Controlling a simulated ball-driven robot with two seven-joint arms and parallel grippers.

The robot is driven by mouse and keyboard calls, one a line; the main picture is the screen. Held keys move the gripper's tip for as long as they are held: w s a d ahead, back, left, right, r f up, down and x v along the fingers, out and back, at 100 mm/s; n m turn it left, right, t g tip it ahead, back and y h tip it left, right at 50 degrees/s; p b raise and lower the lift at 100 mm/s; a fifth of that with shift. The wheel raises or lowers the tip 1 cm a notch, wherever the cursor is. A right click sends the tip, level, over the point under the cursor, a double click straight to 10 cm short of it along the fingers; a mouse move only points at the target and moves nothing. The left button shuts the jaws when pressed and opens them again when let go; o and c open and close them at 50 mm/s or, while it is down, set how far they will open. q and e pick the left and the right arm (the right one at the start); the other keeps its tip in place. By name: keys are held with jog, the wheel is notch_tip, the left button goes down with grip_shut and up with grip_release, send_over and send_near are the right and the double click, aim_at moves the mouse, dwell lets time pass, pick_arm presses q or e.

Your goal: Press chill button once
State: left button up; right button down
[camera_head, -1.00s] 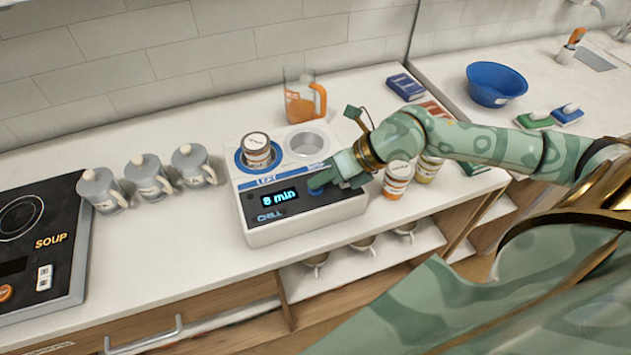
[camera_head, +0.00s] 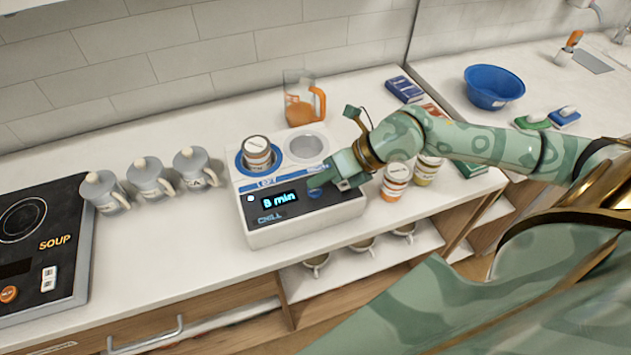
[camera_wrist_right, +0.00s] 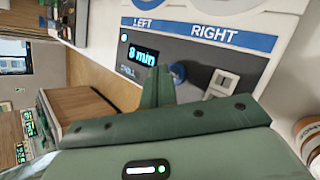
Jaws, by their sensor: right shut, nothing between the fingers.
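The white chiller unit (camera_head: 300,235) stands on the counter with a dark front panel marked CHILL and a display (camera_head: 279,200) reading "8 min". A small white light (camera_head: 250,198) is lit at the panel's left; it also shows in the wrist view (camera_wrist_right: 124,38). The round blue button (camera_head: 315,192) sits right of the display and appears in the wrist view (camera_wrist_right: 177,73), partly hidden by my fingers. My right gripper (camera_head: 330,178) is shut and empty, its tips right at the button; I cannot tell whether they touch it. My left gripper is out of view.
A labelled jar (camera_head: 257,153) stands in the unit's left well; the right well (camera_head: 306,146) is empty. An orange jug (camera_head: 300,105) stands behind. Lidded mugs (camera_head: 147,178) stand left, beside a soup hob (camera_head: 40,240). Jars (camera_head: 395,180) stand close to my right wrist.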

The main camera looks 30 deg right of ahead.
aim_at(321, 191)
jog(key=shift+r, duration=0.1)
notch_tip(321, 191, up, 5)
jog(key=p, duration=0.4)
jog(key=shift+r, duration=0.1)
dwell(0.5)
dwell(0.5)
